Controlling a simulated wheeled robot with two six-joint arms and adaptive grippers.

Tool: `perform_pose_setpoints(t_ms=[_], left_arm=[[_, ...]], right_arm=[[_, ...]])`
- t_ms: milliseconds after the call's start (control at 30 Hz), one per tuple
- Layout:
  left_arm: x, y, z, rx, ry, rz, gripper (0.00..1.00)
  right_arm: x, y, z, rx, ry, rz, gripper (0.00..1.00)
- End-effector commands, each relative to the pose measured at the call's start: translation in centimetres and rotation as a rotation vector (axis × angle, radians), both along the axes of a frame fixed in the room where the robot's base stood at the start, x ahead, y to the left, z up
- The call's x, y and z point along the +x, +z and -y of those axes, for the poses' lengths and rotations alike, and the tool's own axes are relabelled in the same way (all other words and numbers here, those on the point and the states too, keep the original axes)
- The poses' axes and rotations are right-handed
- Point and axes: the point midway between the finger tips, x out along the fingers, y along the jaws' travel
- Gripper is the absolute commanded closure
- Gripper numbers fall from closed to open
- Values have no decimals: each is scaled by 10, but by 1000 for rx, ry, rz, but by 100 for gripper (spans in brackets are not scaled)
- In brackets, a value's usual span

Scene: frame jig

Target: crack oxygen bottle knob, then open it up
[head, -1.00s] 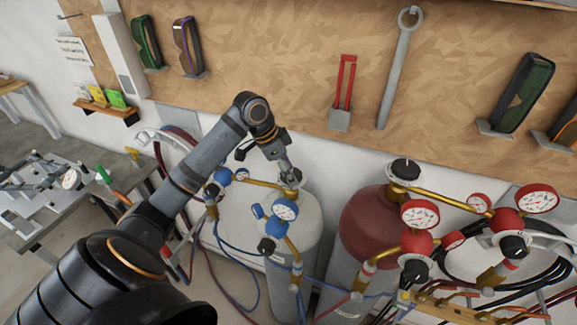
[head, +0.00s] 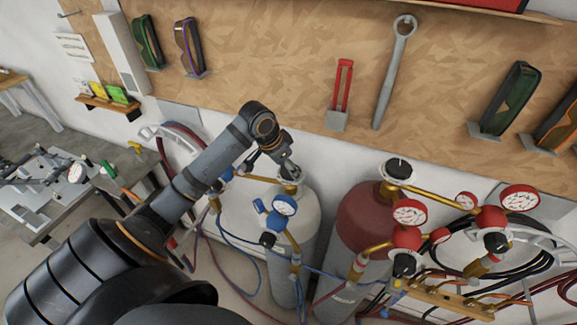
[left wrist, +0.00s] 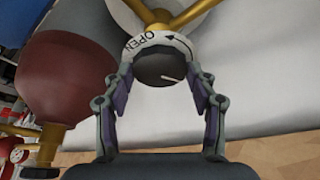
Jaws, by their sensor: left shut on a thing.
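The pale oxygen bottle (head: 308,212) stands below the pegboard, with blue-rimmed gauges and brass fittings on it. Its knob (left wrist: 153,69) is dark and round in the left wrist view, with a light tick mark on it. A white ring (left wrist: 150,39) behind the knob reads OPEN and bears a curved arrow. My left gripper (left wrist: 161,78) has one finger on each side of the knob and is shut on it. In the head view my left gripper (head: 290,172) is at the bottle's top and mostly hides the knob. My right gripper is not in view.
A dark red bottle (head: 364,222) with red gauges (head: 409,213) stands close to the right. Blue and red hoses hang around the bottles. A workbench (head: 60,205) is at the left.

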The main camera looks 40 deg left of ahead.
Motion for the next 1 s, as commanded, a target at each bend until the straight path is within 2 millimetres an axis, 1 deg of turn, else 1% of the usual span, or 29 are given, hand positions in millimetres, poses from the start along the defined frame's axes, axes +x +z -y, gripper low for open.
perform_pose_setpoints(t_ms=[167,200,333,367,633,733,867,1000], left_arm=[[0,0,0,2,-1,-1,74],[0,0,0,2,-1,-1,38],[0,0,0,1,-2,-1,21],[0,0,0,1,-2,-1,20],[0,0,0,1,-2,0,20],[-2,5,-2,2,-1,1,20],[-10,26,-5,9,-3,1,20],[-21,55,-11,12,-2,2,20]], right_arm=[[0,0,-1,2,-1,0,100],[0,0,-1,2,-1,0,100],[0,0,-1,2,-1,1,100],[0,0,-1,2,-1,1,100],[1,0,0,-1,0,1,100],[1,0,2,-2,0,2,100],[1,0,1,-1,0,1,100],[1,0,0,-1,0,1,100]])
